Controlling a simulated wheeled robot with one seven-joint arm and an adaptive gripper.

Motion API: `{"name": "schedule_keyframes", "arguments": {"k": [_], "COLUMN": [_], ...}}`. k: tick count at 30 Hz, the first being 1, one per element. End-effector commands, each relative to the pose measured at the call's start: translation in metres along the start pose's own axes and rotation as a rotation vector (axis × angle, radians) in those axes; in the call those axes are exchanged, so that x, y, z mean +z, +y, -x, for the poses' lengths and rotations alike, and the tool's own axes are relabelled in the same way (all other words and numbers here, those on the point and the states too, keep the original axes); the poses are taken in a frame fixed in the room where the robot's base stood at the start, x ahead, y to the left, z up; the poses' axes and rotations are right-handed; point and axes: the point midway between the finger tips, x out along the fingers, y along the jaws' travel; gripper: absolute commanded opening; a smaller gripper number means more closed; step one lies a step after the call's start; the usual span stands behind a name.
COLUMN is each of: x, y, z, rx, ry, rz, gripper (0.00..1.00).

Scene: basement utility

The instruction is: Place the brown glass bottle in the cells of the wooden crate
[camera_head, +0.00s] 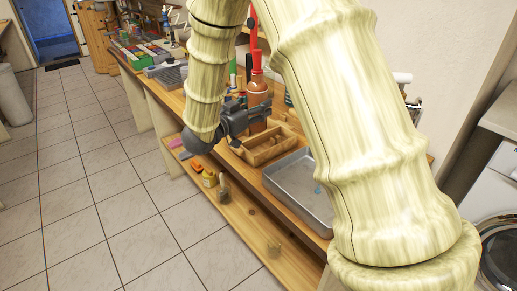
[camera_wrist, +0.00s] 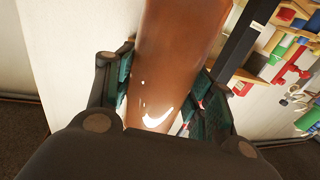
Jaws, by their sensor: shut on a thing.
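The brown glass bottle (camera_head: 259,92) stands roughly upright in my gripper (camera_head: 252,116). My gripper comes in from the left and is shut around the bottle's body. In the wrist view the brown bottle (camera_wrist: 178,45) fills the space between the two finger pads. The wooden crate (camera_head: 264,155) with its cells sits on the workbench, just below and in front of the bottle. My gripper hides the bottle's lower part and the crate's far left corner, so I cannot tell whether the bottle's base is above, behind or inside a cell.
A grey metal tray (camera_head: 297,192) lies right of the crate. A red upright tool (camera_head: 255,45) stands behind the bottle. Small boxes and a grey toolbox (camera_head: 170,73) sit farther left on the bench. A lower shelf (camera_head: 245,220) holds small items. The tiled floor at left is clear.

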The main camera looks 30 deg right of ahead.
Motion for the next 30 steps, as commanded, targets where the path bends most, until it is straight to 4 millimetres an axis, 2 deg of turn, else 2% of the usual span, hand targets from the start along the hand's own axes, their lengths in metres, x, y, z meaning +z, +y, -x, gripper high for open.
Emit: {"name": "schedule_keyframes", "arguments": {"k": [5, 16, 26, 30], "x": [0.009, 0.053, 0.068, 0.081], "y": [0.001, 0.001, -0.001, -0.001], "z": [-0.001, -0.001, 0.0, 0.0], "rx": [0.002, 0.003, 0.0, 0.0], "ry": [0.0, 0.0, 0.0, -0.001], "rz": [-0.004, -0.003, -0.004, -0.004], "gripper": [0.11, 0.11, 0.11, 0.11]}}
